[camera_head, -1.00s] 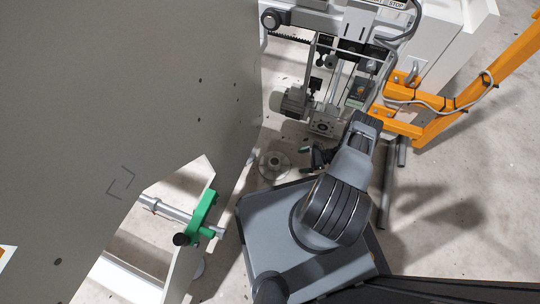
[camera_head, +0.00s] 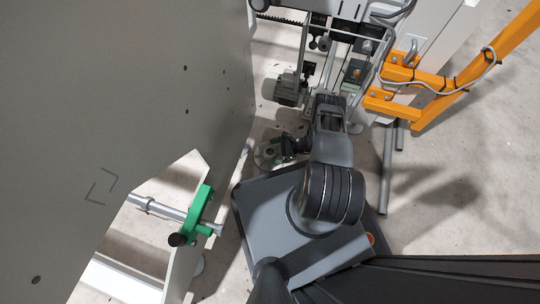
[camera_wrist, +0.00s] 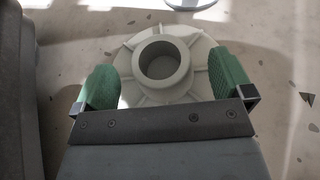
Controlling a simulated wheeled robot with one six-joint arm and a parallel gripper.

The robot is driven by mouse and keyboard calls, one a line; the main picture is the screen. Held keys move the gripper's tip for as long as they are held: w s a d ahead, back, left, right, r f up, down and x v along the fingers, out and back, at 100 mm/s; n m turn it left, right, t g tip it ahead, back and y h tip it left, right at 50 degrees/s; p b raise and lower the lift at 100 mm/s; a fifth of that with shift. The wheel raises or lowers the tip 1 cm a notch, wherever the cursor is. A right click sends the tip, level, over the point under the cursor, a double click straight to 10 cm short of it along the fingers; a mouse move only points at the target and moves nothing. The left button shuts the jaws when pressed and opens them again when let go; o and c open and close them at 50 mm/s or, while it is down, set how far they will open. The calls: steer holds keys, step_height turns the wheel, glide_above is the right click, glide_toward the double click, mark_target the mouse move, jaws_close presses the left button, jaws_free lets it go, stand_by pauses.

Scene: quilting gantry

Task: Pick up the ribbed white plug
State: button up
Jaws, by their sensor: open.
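The ribbed white plug (camera_wrist: 195,52) is a round flanged disc with radial ribs and a hollow raised collar in its middle. It lies on the concrete floor in the wrist view. My gripper (camera_wrist: 164,80) is open, with one green-padded finger on each side of the plug's collar, over the flange. I cannot tell whether the fingers touch it. The near part of the flange is hidden behind my gripper's body. In the head view the plug (camera_head: 266,155) is partly covered by my gripper (camera_head: 283,150).
A large grey panel (camera_head: 130,90) stands at the left, with a green clamp (camera_head: 202,217) on a rod. Gantry machinery with a motor (camera_head: 288,90) stands behind the plug. An orange frame (camera_head: 420,90) is at the right. Floor at the right is open.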

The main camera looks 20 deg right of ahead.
mark_target(266, 151)
steer(key=shift+x, duration=1.3)
steer(key=c, duration=1)
